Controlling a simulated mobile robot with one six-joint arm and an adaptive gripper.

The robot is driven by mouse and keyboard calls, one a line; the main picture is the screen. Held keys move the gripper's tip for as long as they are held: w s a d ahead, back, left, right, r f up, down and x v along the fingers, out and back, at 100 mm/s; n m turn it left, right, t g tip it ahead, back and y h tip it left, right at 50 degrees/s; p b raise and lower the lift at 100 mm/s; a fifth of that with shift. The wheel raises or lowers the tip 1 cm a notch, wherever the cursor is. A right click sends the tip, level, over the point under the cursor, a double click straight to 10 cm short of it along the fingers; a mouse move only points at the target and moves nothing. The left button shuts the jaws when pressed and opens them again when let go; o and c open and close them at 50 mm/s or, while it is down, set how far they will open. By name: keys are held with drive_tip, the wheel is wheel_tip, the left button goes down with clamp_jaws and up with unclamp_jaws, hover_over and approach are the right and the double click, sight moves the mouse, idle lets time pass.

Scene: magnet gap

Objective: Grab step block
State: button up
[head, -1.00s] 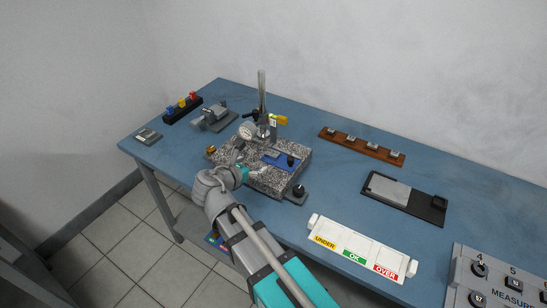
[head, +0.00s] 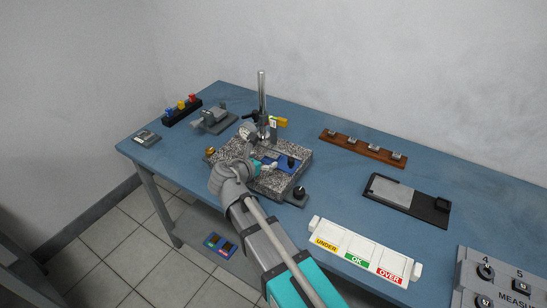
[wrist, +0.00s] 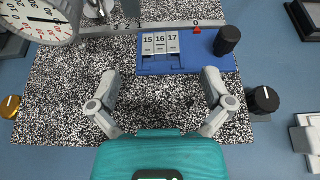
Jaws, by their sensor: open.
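The step block (wrist: 161,43) shows in the wrist view as light grey steps marked 15, 16 and 17. It sits in a blue holder (wrist: 190,65) on the speckled stone plate (wrist: 60,100). My gripper (wrist: 160,88) is open and empty, its two fingers spread wide over the plate. The block lies just beyond the fingertips, roughly centred between them. In the head view, my gripper (head: 263,168) is beside the blue holder (head: 284,165), and the block is too small to make out.
A dial gauge (wrist: 38,18) on a steel post (head: 262,100) stands at the plate's back. A black knob (wrist: 228,40) is right of the block and another (wrist: 263,100) lies beyond the plate's right edge. A white sorting tray (head: 362,250) lies on the table to the right.

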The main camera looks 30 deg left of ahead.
sight(272, 155)
drive_tip(key=shift+b+x, duration=0.75)
drive_tip(key=shift+x, duration=1.7)
drive_tip(key=shift+r, duration=0.1)
drive_tip(key=shift+c, duration=0.3)
drive_tip(key=c, duration=1.3)
drive_tip(key=shift+r, duration=0.2)
wheel_tip(272, 155, up, 3)
drive_tip(key=p, duration=0.3)
drive_tip(key=shift+f, duration=0.15)
drive_tip(key=s+r+p, duration=0.3)
drive_tip(key=s, duration=0.1)
drive_tip(key=s+d+r+p, duration=0.1)
drive_tip(key=s+r+p, duration=0.2)
drive_tip(key=s, duration=0.2)
drive_tip(key=s+d+r+p, duration=0.1)
drive_tip(key=s+r+p, duration=0.3)
drive_tip(key=shift+s+d, duration=0.25)
drive_tip(key=shift+s, duration=0.15)
